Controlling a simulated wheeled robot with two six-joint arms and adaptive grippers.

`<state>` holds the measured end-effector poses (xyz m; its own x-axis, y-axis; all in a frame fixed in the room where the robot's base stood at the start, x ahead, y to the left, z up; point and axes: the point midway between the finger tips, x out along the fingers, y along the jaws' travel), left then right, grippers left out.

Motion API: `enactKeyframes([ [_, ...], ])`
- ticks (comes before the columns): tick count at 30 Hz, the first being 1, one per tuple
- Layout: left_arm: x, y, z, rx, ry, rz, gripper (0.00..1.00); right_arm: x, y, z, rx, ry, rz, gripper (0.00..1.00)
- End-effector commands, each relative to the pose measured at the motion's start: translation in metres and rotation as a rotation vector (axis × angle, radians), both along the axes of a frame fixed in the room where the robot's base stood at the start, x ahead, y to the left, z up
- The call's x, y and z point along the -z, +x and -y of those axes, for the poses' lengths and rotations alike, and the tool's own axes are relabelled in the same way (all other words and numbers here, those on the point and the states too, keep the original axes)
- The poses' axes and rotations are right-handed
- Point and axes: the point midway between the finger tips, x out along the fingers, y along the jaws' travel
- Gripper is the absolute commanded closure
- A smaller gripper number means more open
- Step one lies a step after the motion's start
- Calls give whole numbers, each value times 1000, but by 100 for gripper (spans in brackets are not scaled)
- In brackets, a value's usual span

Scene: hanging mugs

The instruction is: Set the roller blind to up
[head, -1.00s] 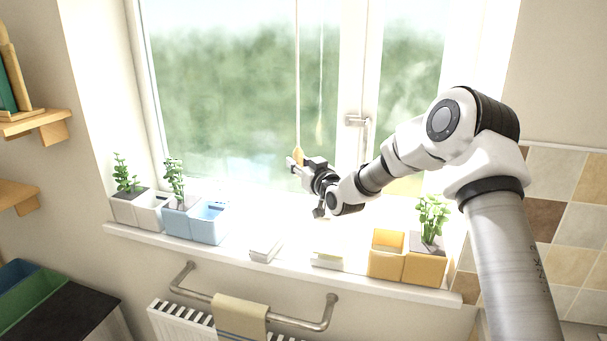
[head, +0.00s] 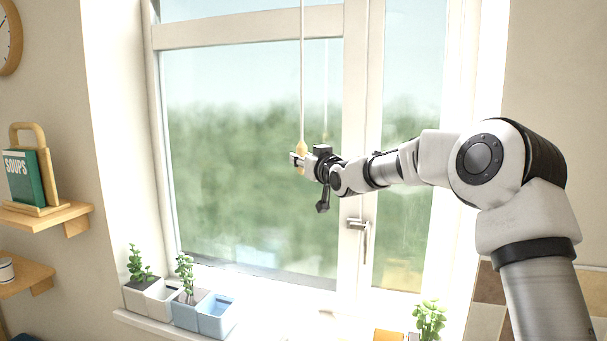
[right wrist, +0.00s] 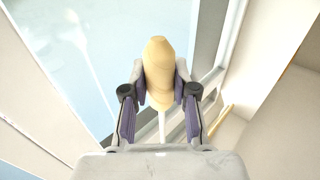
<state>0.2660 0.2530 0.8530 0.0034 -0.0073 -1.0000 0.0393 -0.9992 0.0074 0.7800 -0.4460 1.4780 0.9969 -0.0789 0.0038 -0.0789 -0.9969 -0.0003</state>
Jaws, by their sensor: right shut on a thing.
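A pale wooden cord pull (head: 301,150) hangs at the lower end of a white cord (head: 302,70) in front of the window. My right gripper (head: 299,160) is shut on this pull. In the right wrist view the pull (right wrist: 158,75) sits between the two purple-padded fingers (right wrist: 160,92), with the cord leading away beyond it. The blind itself is not visible in the head view; the cord runs out of the top of the picture. My left gripper is not in view.
The window handle (head: 358,224) is on the frame below my right forearm. Planters (head: 217,316) stand on the sill at left, and a plant (head: 430,318) at right. Wall shelves (head: 45,216) are at far left. The space before the glass left of the gripper is clear.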

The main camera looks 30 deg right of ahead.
Motion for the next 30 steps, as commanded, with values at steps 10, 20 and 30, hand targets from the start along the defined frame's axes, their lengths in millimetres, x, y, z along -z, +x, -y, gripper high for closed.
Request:
enactKeyframes([
  [10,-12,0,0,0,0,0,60,-24,0,0,1,0,6,100],
  [20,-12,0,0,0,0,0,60,-28,0,0,1,-1,13,48],
  [30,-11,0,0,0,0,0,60,-23,-2,0,0,0,3,46],
])
